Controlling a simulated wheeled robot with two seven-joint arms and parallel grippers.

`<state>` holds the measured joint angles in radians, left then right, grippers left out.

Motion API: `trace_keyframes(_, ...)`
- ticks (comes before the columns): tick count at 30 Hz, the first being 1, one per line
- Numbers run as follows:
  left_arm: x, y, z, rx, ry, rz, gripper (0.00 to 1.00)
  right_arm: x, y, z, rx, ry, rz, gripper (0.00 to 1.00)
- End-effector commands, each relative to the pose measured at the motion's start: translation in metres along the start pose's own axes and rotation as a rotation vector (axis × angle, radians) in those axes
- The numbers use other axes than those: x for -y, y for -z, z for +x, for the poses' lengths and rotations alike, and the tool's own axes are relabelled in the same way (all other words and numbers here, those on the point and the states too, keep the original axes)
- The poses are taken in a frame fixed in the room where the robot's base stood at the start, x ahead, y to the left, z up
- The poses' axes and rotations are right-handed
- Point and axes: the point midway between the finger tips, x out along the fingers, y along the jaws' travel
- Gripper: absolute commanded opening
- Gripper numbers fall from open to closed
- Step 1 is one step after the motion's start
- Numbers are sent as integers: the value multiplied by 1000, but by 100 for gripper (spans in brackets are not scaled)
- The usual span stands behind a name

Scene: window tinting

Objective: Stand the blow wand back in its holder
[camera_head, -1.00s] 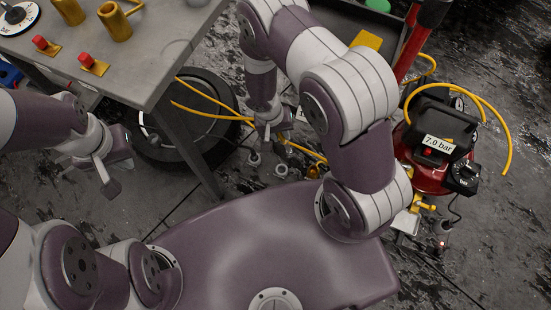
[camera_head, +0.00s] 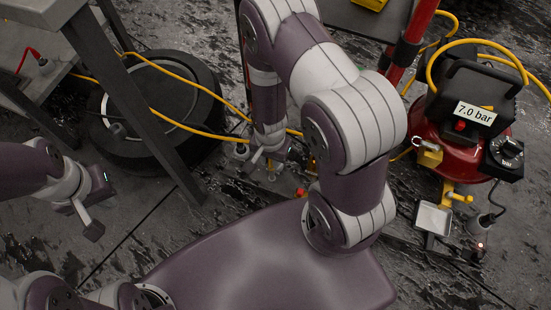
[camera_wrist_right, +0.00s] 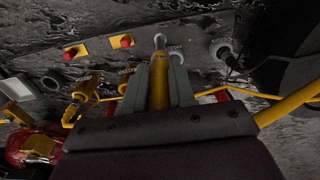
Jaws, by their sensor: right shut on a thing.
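My right gripper (camera_head: 262,160) is low in the middle of the head view, partly hidden by my own arm. In the right wrist view the gripper (camera_wrist_right: 159,88) is shut on the blow wand (camera_wrist_right: 159,80), a yellow stem with a pale tip pointing away from the wrist. In the head view the wand is hard to pick out. Pale ring-like parts (camera_head: 241,150) lie beside the gripper; I cannot tell whether one is the holder. My left gripper (camera_head: 93,229) is at the left, apart from everything; its jaw opening is unclear.
A red compressor (camera_head: 432,150) marked 7.0 bar stands at the right. Yellow hose (camera_head: 185,128) crosses near my right gripper. A tyre (camera_head: 205,85) and a grey bench leg (camera_head: 135,105) are at the left. Red knobs on yellow plates (camera_wrist_right: 84,48) show in the wrist view.

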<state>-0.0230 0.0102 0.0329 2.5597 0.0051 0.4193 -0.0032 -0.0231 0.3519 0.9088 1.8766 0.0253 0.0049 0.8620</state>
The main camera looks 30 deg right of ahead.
Motion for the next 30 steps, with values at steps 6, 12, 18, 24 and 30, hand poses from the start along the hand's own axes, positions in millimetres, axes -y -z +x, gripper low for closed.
trace_keyframes(6,0,-6,47,2,0,0,0,15,62,48,-2,3,3,0)
trace_keyframes(12,0,-7,58,1,0,0,0,21,84,57,0,1,0,0)
trace_keyframes(18,0,-11,88,1,0,0,0,21,85,94,1,0,-1,0)
trace_keyframes(24,0,-10,85,1,0,0,0,22,85,93,-1,1,-1,0)
trace_keyframes(30,0,-11,87,1,0,0,0,21,85,97,0,1,-1,0)
